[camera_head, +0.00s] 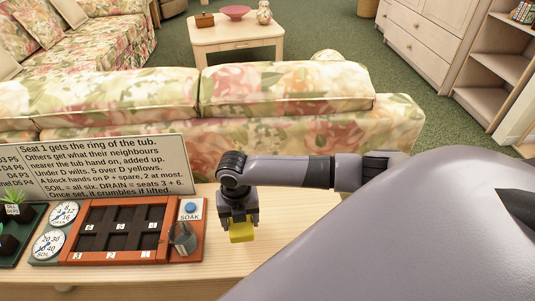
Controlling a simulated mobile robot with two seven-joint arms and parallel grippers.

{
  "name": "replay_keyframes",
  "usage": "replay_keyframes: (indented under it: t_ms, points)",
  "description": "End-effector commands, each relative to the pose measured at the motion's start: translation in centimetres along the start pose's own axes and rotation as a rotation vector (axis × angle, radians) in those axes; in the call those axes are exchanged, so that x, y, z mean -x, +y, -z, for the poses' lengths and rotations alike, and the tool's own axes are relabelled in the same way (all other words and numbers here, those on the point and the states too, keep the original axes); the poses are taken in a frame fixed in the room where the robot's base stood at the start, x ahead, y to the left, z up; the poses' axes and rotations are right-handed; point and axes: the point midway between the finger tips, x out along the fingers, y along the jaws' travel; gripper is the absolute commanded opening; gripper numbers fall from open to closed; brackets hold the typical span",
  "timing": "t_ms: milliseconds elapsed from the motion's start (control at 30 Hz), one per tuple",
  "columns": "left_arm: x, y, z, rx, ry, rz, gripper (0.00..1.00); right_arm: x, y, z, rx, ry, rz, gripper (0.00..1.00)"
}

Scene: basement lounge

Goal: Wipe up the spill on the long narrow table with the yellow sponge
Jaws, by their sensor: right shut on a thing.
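The long narrow table (317,226) has a light wood top and runs across the lower part of the head view. My right gripper (239,221) points down over it, right of the wooden tray, and is shut on the yellow sponge (242,233). The sponge is at or just above the tabletop; I cannot tell if it touches. I can make out no spill on the bare wood that shows. My right arm covers much of the table's right part. My left gripper is not in view.
A red-brown tray (75,256) with dark compartments, a clear cup (183,238), a blue SOAK button (191,208), two dials and a green planter tray fill the table's left. A text sign (115,165) stands behind them. A floral sofa (290,88) backs the table.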

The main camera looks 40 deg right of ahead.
Motion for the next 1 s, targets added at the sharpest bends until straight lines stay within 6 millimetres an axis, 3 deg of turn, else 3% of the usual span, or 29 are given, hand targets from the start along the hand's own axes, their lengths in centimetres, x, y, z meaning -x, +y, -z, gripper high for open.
replay_keyframes:
  t_ms: [233,767,1000]
  points:
    - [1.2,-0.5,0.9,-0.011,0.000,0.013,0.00,1.9,0.2,0.6,-0.004,0.001,0.000,0.45]
    - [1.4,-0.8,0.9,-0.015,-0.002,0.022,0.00,2.2,0.3,0.7,-0.007,0.001,0.000,0.45]
    - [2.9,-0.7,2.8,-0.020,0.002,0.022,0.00,4.8,0.3,0.7,-0.007,0.000,0.000,0.45]
